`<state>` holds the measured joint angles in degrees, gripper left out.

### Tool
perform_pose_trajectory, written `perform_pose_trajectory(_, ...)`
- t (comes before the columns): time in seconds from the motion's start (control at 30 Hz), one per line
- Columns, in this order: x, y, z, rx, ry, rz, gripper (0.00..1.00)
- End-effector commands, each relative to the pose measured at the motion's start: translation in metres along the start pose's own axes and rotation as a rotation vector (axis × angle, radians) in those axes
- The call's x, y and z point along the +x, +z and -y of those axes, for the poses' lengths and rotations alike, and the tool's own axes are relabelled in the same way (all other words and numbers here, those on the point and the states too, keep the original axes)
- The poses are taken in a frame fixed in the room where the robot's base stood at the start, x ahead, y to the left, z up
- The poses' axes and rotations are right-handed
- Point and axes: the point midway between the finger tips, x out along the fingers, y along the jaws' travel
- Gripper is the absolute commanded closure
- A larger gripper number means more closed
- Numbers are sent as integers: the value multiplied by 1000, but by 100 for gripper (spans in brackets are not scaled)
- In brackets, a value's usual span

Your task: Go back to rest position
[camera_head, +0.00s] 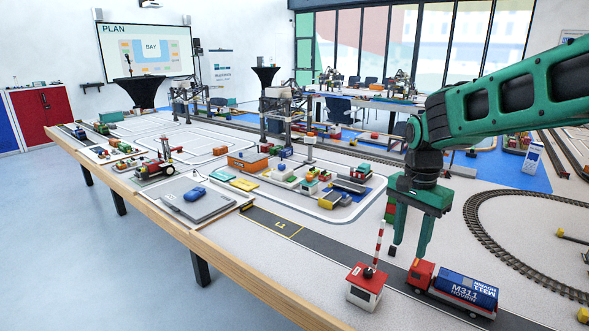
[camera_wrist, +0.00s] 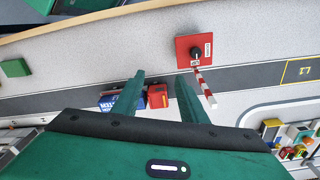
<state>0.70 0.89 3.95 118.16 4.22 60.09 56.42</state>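My green gripper (camera_head: 409,241) hangs fingers-down above the model road at the right of the head view. Its two fingers are spread apart with nothing between them, and they show in the wrist view too (camera_wrist: 160,92). A toy truck with a red cab and blue tank marked M311 (camera_head: 455,288) stands on the road just below and to the right of the fingers. In the wrist view the truck (camera_wrist: 157,96) is partly hidden behind the left finger.
A red-roofed booth (camera_head: 365,286) with a raised striped barrier pole (camera_head: 379,243) stands left of the gripper. A curved railway track (camera_head: 482,222) lies to the right. Gantry cranes (camera_head: 283,110) and small models fill the table further back. The road (camera_head: 310,238) left of the booth is clear.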

Motion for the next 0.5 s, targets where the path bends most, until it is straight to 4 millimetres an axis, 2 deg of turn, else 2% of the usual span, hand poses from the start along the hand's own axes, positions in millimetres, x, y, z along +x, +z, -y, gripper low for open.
perform_pose_trajectory(0.03, -4, -6, -30, -23, 2, -8, 61)
perform_pose_trajectory(0.17, -4, -11, -100, -110, 12, -12, 61)
perform_pose_trajectory(0.3, 2, -4, -170, -208, 13, -3, 61)
perform_pose_trajectory(0.4, 9, 8, -215, -276, 6, 7, 61)
perform_pose_trajectory(0.5, 19, 22, -249, -339, -5, 20, 61)
